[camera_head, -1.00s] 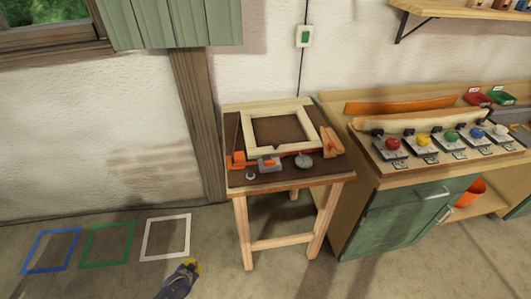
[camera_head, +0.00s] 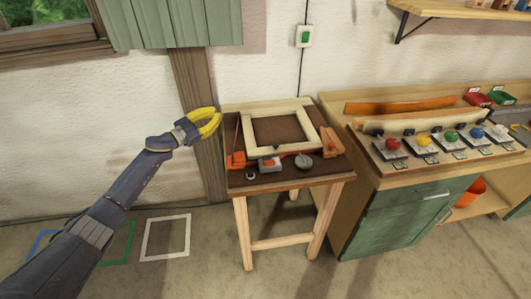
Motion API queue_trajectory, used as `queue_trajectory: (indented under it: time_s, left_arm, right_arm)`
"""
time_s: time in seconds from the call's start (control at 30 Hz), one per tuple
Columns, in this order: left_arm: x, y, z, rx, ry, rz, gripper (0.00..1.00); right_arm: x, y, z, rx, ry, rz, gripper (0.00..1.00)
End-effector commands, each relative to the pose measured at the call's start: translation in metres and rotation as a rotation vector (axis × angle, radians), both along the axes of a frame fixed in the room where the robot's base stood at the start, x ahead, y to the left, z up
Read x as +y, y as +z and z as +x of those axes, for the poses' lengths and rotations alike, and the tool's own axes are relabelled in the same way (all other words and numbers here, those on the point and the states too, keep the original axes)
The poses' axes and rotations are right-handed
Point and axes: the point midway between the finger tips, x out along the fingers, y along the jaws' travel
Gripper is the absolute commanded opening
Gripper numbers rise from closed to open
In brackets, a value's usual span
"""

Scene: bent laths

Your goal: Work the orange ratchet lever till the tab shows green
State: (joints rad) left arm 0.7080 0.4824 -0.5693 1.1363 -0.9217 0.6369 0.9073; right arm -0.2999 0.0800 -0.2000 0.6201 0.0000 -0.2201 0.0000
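A wooden frame (camera_head: 248,133) lies on the dark top of a small wooden work table. At its front left corner sits an orange block (camera_head: 237,160). Beside it is a small grey device with an orange part (camera_head: 269,162), which looks like the ratchet and its lever. A thin orange-red band runs along the frame's front. The tab and its colour are too small to tell. My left gripper (camera_head: 219,116) has yellow fingers spread apart and empty, in the air left of the table's back left corner. My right gripper is not in view.
On the table are a round grey knob-like piece (camera_head: 304,161) and a wooden clamp-like block (camera_head: 331,142). A green-doored bench (camera_head: 400,222) with several coloured knobs stands to the right. A wooden post (camera_head: 196,80) rises behind my gripper.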

Motion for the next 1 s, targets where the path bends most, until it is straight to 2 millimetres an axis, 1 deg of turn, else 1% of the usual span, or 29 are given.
queue_trajectory:
  time_s: [0.03, 0.1, 0.13, 0.23, 0.27, 0.4, 0.5, 0.6, 0.8, 1.0]
  left_arm:
    - [-0.013, 0.021, -0.008, 0.012, -0.077, -0.007, 0.00]
    - [-0.029, 0.038, -0.023, 0.059, -0.177, -0.013, 0.00]
    - [-0.036, 0.043, -0.029, 0.086, -0.219, -0.015, 0.00]
    - [-0.055, 0.050, -0.054, 0.200, -0.342, -0.015, 0.00]
    - [-0.060, 0.049, -0.062, 0.240, -0.374, -0.015, 0.00]
    - [-0.079, 0.034, -0.098, 0.454, -0.493, -0.017, 0.00]
    - [-0.088, 0.026, -0.117, 0.597, -0.545, -0.024, 0.00]
    - [-0.091, 0.022, -0.130, 0.722, -0.573, -0.040, 0.00]
    - [-0.091, 0.017, -0.143, 0.895, -0.591, -0.086, 0.00]
    - [-0.091, 0.017, -0.144, 0.949, -0.589, -0.113, 0.00]
  right_arm:
    - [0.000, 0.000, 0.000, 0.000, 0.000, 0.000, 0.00]
    - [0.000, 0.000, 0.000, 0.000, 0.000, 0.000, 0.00]
    - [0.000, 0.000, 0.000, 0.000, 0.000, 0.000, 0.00]
    - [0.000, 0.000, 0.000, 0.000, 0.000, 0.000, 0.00]
    - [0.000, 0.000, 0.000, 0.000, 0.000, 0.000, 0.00]
    - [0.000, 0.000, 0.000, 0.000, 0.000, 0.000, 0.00]
    - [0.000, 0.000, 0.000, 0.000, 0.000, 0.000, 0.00]
    - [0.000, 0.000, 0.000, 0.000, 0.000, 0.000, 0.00]
    - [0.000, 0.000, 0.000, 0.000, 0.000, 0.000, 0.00]
    - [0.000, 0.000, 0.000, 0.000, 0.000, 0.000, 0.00]
